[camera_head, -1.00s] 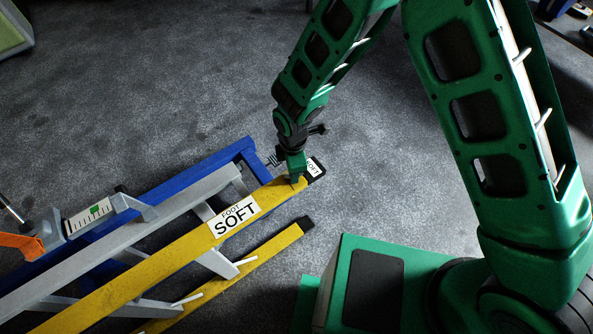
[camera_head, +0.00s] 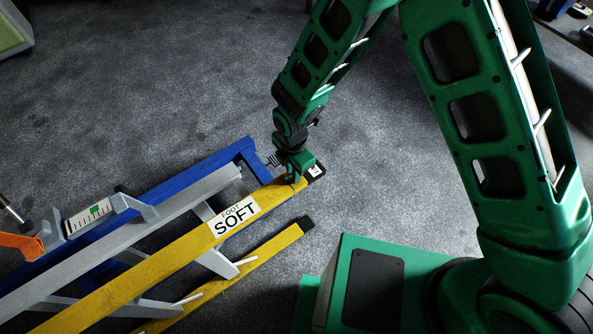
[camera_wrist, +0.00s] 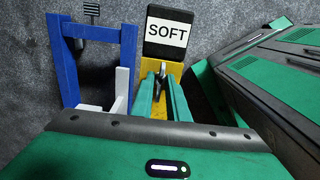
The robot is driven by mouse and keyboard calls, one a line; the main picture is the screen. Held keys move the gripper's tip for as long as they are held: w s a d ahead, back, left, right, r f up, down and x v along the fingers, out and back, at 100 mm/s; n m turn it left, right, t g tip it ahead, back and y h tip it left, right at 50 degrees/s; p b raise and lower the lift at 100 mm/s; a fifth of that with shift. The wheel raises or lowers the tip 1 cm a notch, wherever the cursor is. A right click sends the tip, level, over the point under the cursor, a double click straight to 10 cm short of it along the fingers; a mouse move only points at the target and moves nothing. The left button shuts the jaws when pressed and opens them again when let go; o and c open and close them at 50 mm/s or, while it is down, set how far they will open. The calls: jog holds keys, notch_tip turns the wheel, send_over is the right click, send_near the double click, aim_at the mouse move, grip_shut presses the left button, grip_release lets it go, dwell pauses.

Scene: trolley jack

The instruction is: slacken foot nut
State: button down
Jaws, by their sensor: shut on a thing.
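The foot is a black block (camera_head: 319,174) at the far end of a yellow ladder rail (camera_head: 150,247). In the wrist view the black foot (camera_wrist: 158,50) carries a white label reading SOFT. The foot nut (camera_wrist: 160,82) is a small dark grey part on the yellow rail just short of the foot. My gripper (camera_wrist: 161,80) points down over the rail end, its two green fingers on either side of the nut and shut on it. In the head view my gripper (camera_head: 296,178) hides the nut and part of the foot.
A blue frame (camera_head: 190,177) with a dark spring-like part (camera_head: 273,160) lies close left of my gripper. A grey rail (camera_head: 130,236) runs between the blue and yellow ones. A second yellow rail (camera_head: 262,249) lies nearer my base. Floor beyond the foot is clear.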

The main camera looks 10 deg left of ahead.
jog(key=shift+d+f, duration=0.1)
jog(key=shift+d, duration=0.1)
jog(key=c, duration=1.7)
grip_release()
jog(key=shift+a, duration=0.15)
notch_tip(320, 180, up, 11)
jog(key=shift+w+f, duration=0.1)
